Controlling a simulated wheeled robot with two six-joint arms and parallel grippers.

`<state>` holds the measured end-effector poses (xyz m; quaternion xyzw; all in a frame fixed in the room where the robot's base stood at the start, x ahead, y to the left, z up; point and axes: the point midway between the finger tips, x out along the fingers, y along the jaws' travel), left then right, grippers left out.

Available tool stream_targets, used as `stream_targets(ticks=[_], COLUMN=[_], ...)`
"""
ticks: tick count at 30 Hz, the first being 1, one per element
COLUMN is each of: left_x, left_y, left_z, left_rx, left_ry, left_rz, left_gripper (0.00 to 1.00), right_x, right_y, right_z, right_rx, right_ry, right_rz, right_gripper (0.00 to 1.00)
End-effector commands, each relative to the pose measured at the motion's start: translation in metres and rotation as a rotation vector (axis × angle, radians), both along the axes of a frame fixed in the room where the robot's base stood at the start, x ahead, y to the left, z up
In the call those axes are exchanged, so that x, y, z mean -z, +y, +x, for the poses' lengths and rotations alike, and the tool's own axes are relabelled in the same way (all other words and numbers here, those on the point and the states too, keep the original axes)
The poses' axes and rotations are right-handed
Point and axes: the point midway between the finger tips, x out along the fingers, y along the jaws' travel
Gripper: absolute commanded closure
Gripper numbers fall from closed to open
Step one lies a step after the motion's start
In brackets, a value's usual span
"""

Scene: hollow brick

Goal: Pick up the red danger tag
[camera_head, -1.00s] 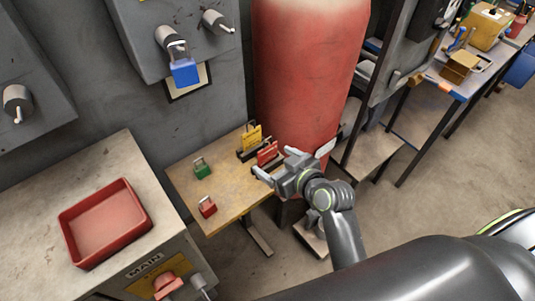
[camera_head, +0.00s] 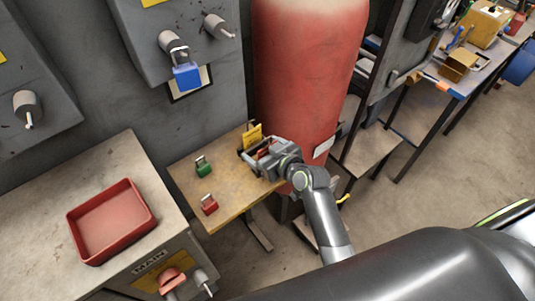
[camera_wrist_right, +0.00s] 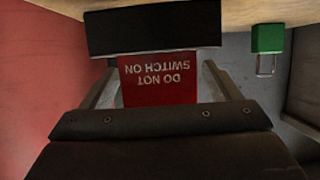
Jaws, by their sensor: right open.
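The red danger tag (camera_wrist_right: 158,82) shows in the right wrist view with "DO NOT SWITCH ON" upside down on it. It stands at a dark holder (camera_wrist_right: 150,30) on the small wooden table. My right gripper (camera_head: 258,152) is open at the tag. In the right wrist view its two fingers (camera_wrist_right: 158,88) lie on either side of the tag, with small gaps. In the head view my gripper mostly hides the red tag. My left gripper is not in view.
A yellow tag (camera_head: 252,136) stands just behind my right gripper. A green padlock (camera_head: 204,168) and a red padlock (camera_head: 209,205) lie on the table's left part. A large red cylinder (camera_head: 300,80) rises behind. A red tray (camera_head: 112,222) sits on the left cabinet.

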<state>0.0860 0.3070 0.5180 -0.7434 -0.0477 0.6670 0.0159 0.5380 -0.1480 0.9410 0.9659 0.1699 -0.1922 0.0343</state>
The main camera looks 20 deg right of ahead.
Motion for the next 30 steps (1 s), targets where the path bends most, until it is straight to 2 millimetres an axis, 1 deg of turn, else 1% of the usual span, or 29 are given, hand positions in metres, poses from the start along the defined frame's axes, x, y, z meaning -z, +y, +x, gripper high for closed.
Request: stream_targets(ticks=[2,5,13,20,23,26,30], left_x=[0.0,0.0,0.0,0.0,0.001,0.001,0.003], left_y=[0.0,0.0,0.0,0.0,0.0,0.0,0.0], left_z=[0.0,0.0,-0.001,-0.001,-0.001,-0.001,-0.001], left_rx=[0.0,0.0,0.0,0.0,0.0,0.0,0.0], left_ry=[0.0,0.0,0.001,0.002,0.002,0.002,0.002], left_rz=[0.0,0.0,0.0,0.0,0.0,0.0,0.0], left_gripper=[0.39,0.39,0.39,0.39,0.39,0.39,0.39], right_x=[0.0,0.0,0.0,-0.001,-0.007,-0.021,-0.048], right_y=[0.0,0.0,0.0,0.0,0.0,0.0,0.0], right_z=[0.0,0.0,0.0,0.0,0.0,0.001,0.001], right_rx=[0.0,0.0,0.0,0.0,0.0,0.0,-0.001], right_ry=[0.0,0.0,0.0,-0.001,-0.003,-0.005,-0.008], right_rz=[0.0,0.0,0.001,0.001,0.002,0.001,0.001], right_gripper=[0.16,0.28,0.64,0.64,0.64,0.64,0.64])
